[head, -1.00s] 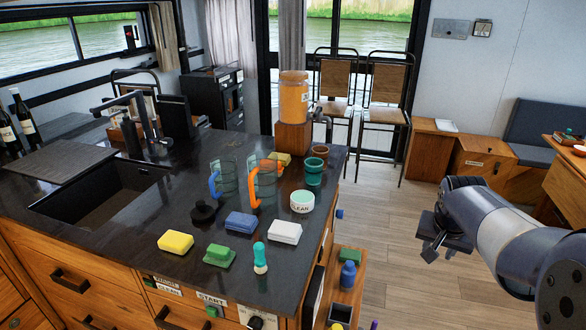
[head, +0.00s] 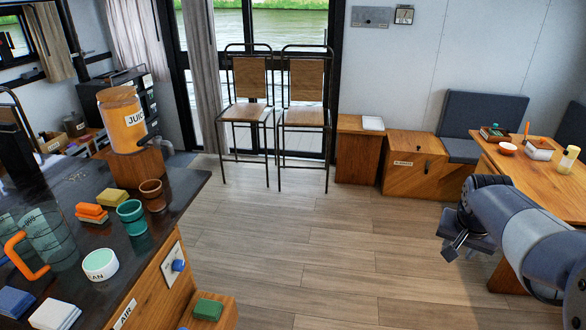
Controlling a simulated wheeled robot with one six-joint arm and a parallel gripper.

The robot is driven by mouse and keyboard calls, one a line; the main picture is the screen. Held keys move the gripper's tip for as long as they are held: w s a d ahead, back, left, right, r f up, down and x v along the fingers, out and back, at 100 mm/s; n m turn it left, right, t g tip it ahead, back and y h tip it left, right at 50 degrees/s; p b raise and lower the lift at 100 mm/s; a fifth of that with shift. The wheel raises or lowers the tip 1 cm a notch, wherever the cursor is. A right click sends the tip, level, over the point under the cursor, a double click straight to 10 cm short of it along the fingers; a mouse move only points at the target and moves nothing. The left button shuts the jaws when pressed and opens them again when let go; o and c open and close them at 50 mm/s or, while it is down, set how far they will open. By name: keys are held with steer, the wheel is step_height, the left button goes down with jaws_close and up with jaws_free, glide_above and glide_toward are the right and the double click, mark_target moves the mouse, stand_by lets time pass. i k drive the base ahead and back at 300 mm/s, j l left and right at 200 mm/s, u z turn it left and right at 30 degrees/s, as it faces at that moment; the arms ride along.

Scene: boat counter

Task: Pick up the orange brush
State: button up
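An orange brush (head: 91,213), a small block with a raised top, lies on the dark counter (head: 178,187) at the left. It is beside a yellow sponge and behind the glass jug with the orange handle. My gripper (head: 456,246) is at the right, over the open floor, far from the brush and off the counter. It is seen from behind and the side, and I cannot make out a gap between its fingers. I see nothing held in it.
Near the brush stand a yellow sponge (head: 112,198), teal cup (head: 131,216), brown cup (head: 151,188), glass jug (head: 48,236), round tub (head: 100,265) and juice dispenser (head: 123,120). Two chairs (head: 303,112) stand behind. A wooden table (head: 545,172) is right. The middle floor is clear.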

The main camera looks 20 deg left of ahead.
mark_target(87, 211)
steer(key=i+j+u, duration=0.1)
steer(key=i+u, duration=0.35)
steer(key=i+l+u, duration=0.1)
steer(key=i+u, duration=0.35)
steer(key=i+l+u, duration=0.3)
steer(key=i+u, duration=0.15)
steer(key=i, duration=0.15)
steer(key=i+j+u, duration=0.1)
steer(key=u, duration=0.35)
steer(key=i+u, duration=0.45)
steer(key=i+l+u, duration=0.1)
steer(key=u, duration=0.35)
steer(key=i+l+u, duration=0.15)
steer(key=u, duration=0.3)
steer(key=i+l+u, duration=0.15)
steer(key=u, duration=0.15)
steer(key=i+l+u, duration=0.35)
steer(key=j, duration=0.1)
